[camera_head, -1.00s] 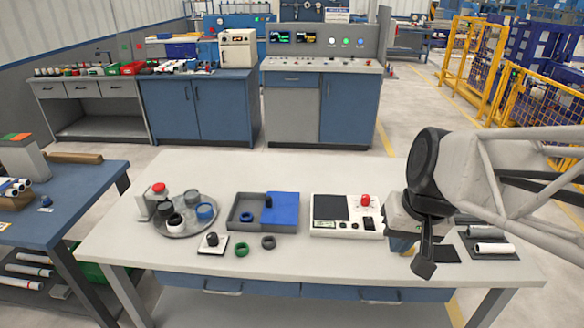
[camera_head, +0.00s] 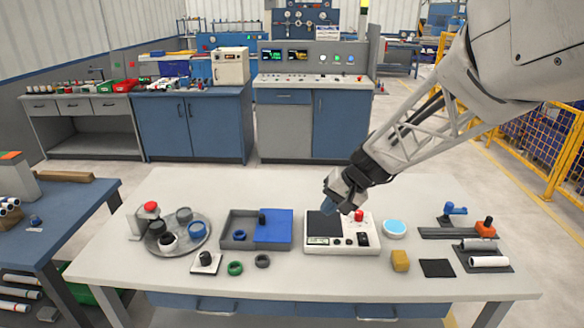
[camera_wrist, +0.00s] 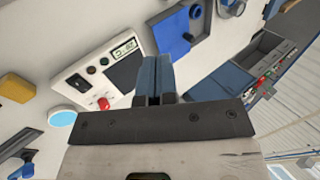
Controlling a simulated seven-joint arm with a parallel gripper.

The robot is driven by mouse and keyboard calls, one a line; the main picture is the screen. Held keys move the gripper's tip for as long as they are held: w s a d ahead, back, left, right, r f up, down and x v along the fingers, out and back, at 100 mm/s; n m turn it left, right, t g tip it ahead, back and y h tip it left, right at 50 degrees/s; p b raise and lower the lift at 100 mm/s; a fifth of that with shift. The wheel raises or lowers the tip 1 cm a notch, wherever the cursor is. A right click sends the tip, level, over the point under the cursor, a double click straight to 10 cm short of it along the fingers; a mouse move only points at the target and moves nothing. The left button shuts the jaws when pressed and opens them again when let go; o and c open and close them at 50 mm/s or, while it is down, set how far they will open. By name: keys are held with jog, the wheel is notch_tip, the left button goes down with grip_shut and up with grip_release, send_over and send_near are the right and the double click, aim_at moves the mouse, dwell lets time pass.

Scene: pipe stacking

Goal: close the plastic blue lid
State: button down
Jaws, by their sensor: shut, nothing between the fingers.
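The blue plastic lid (camera_head: 273,226) covers the right part of a grey box (camera_head: 240,219) at the middle of the table. A dark knob (camera_head: 262,218) stands on the lid near its left edge. The left part of the box is open, with a blue ring (camera_head: 239,235) inside. My gripper (camera_head: 333,206) is shut and empty, above the white control panel to the right of the box. In the wrist view the shut fingers (camera_wrist: 154,75) point toward the panel's edge, and the blue lid (camera_wrist: 172,35) shows beyond them, apart from them.
The white control panel (camera_head: 340,245) has a red knob. A round tray (camera_head: 190,244) with rings stands left of the box. A black-knobbed block (camera_head: 206,259), a green ring (camera_head: 235,268) and a grey ring (camera_head: 263,261) lie in front. A yellow block (camera_head: 400,261) is at the right.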

aim_at(265, 221)
jog(key=w+a+f+y, duration=0.1)
jog(key=w+a+f, duration=0.1)
jog(key=w+f, duration=0.4)
jog(key=w+a+f+m+y, duration=0.1)
jog(key=w+a+f, duration=0.2)
jog(key=w, duration=0.6)
notch_tip(265, 221, down, 3)
jog(key=shift+w+a+r+m+t+y, duration=0.2)
jog(key=shift+a+m+t+y, duration=0.1)
jog(key=shift+a+t, duration=0.1)
jog(key=shift+f, duration=0.1)
jog(key=x, duration=0.9)
jog(key=shift+a, duration=0.15)
jog(key=a, duration=0.2)
jog(key=shift+w+a+f, duration=0.25)
jog(key=shift+w+a, duration=0.05)
jog(key=shift+a, duration=0.1)
jog(key=shift+w+a, duration=0.15)
jog(key=shift+a, duration=0.6)
